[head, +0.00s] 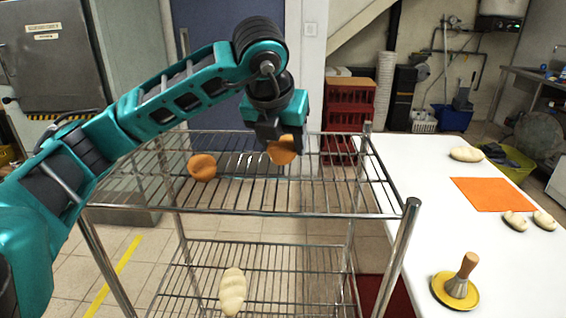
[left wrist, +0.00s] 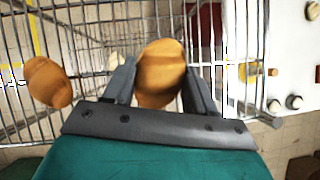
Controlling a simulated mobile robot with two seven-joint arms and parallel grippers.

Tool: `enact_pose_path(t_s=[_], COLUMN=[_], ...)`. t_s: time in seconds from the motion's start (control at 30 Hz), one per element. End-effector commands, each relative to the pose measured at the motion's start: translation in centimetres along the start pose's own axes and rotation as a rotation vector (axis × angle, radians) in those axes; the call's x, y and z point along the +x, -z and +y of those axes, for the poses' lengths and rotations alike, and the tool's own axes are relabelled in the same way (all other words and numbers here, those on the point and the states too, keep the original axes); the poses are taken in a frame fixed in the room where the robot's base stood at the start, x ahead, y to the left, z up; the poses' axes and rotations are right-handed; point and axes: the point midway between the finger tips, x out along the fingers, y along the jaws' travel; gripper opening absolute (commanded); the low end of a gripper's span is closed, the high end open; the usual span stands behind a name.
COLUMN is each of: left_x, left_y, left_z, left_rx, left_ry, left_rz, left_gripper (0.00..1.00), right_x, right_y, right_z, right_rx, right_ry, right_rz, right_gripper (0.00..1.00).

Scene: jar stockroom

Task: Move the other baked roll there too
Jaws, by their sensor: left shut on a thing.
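My left gripper (head: 276,135) is over the top shelf of the wire rack (head: 260,211). It is shut on a browned baked roll (head: 283,152), which also shows between the fingers in the left wrist view (left wrist: 160,72). I cannot tell whether this roll touches the shelf. Another browned baked roll (head: 202,167) lies on the top shelf to the left of the gripper, apart from it; the left wrist view shows it at the left (left wrist: 48,82). My right gripper is in neither view.
A pale long loaf (head: 232,291) lies on the lower shelf. The white table (head: 400,190) at right holds an orange mat (head: 493,194), several pale dough pieces (head: 467,154) and a yellow disc (head: 440,285) with a wooden-handled tool (head: 467,266). The top shelf's right part is clear.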

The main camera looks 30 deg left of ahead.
Motion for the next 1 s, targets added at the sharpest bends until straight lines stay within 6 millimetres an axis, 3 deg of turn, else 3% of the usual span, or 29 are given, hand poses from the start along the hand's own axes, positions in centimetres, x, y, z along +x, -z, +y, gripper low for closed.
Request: enact_pose_path(t_s=[0.3, 0.63, 0.67, 0.9, 1.0], left_x=[3.5, 3.9, 3.8, 3.8, 3.8], left_y=[2.1, 2.3, 2.2, 2.2, 2.2], left_z=[0.1, 0.0, 0.0, 0.0, 0.0], left_rx=[0.001, 0.001, 0.001, 0.002, 0.002], left_ry=[-0.001, 0.001, 0.001, 0.001, 0.001], left_rz=[0.002, 0.001, 0.001, 0.001, 0.001], left_gripper=[0.26, 0.26, 0.58, 0.81, 0.82], right_x=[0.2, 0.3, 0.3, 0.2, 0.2], right_y=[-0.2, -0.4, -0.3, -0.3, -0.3], right_z=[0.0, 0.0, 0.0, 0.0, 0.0], right_rx=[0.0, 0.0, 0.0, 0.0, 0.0], right_ry=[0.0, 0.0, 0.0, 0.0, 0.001], right_rz=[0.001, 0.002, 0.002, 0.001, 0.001], right_gripper=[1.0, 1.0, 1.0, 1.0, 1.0])
